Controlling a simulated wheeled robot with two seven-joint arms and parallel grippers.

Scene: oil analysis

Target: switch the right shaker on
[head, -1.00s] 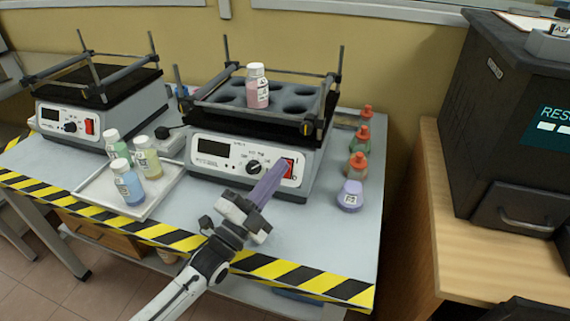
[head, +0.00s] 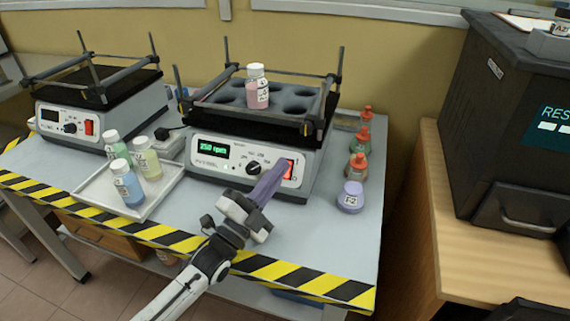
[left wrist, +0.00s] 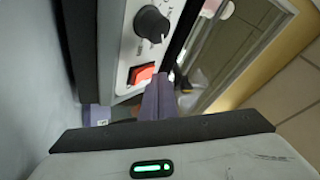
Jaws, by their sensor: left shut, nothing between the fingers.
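The right shaker (head: 245,160) stands on the grey table with its display (head: 213,148) lit green, reading about 250 rpm. A pink-filled bottle (head: 257,88) stands in its top tray. Its red switch (head: 289,167) is at the right of the front panel, right of the black knob (head: 254,168). My left gripper (head: 281,168) is shut and empty, its purple fingertips at the switch. In the left wrist view the red switch (left wrist: 142,74) shows beside the fingertips (left wrist: 163,80); I cannot tell whether they touch. My right gripper is not in view.
The left shaker (head: 90,115) has a dark display. A white tray (head: 97,196) with several bottles stands at the front left of the right shaker. Several small bottles, one purple (head: 351,197), line the right side of the table. A black machine (head: 510,130) stands far right.

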